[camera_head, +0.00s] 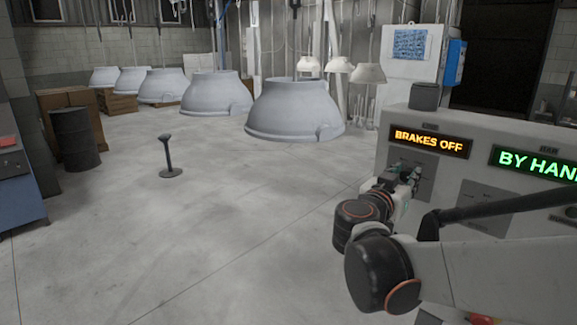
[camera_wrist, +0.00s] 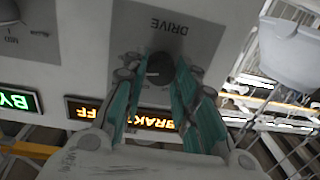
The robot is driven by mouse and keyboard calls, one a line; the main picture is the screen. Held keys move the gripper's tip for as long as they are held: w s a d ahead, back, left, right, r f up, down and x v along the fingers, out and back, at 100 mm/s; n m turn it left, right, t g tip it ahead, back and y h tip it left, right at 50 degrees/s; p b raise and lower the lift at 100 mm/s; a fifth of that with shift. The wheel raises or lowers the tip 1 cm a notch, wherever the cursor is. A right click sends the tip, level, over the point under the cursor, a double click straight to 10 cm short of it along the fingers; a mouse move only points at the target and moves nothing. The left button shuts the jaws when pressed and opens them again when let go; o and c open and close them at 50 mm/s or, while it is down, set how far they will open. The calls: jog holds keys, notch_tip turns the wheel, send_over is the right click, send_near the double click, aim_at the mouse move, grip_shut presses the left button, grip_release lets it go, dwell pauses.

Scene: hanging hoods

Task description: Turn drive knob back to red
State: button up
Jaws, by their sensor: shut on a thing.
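The dark round drive knob (camera_wrist: 161,72) sits on a grey plate marked DRIVE (camera_wrist: 200,25), upside down in the wrist view. My gripper (camera_wrist: 157,64) has its green-sided fingers on either side of the knob and is shut on it. A light mark shows on the knob's face; no red mark can be made out near it. In the head view my gripper (camera_head: 412,178) is at the console (camera_head: 480,150), below the amber BRAKES OFF display (camera_head: 430,142), and hides the knob.
A green BY HAND display (camera_head: 535,164) is to the right on the console. Another knob (camera_wrist: 8,12) shows at the wrist view's left corner. Several grey hoods (camera_head: 295,110) hang over the floor. A drum (camera_head: 73,138) and a small post (camera_head: 169,158) stand left; open floor lies between.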

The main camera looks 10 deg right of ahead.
jog(key=n+p, duration=0.1)
jog(key=n, duration=0.3)
jog(key=shift+w, duration=0.1)
jog(key=n+p, duration=0.1)
jog(key=n, duration=0.3)
jog(key=shift+a, duration=0.1)
jog(key=n+p, duration=0.1)
jog(key=n, duration=0.3)
jog(key=shift+w+g, duration=0.1)
jog(key=shift+g, duration=0.2)
jog(key=n, duration=0.4)
jog(key=shift+f+n, duration=0.1)
jog(key=shift+n, duration=0.2)
jog(key=n, duration=0.3)
jog(key=shift+g, duration=0.3)
jog(key=n, duration=0.4)
jog(key=shift+f+n+h, duration=0.1)
jog(key=shift+n+h, duration=0.3)
jog(key=n, duration=0.4)
jog(key=shift+f, duration=0.1)
jog(key=shift+n+h, duration=0.3)
jog(key=shift+n, duration=1.7)
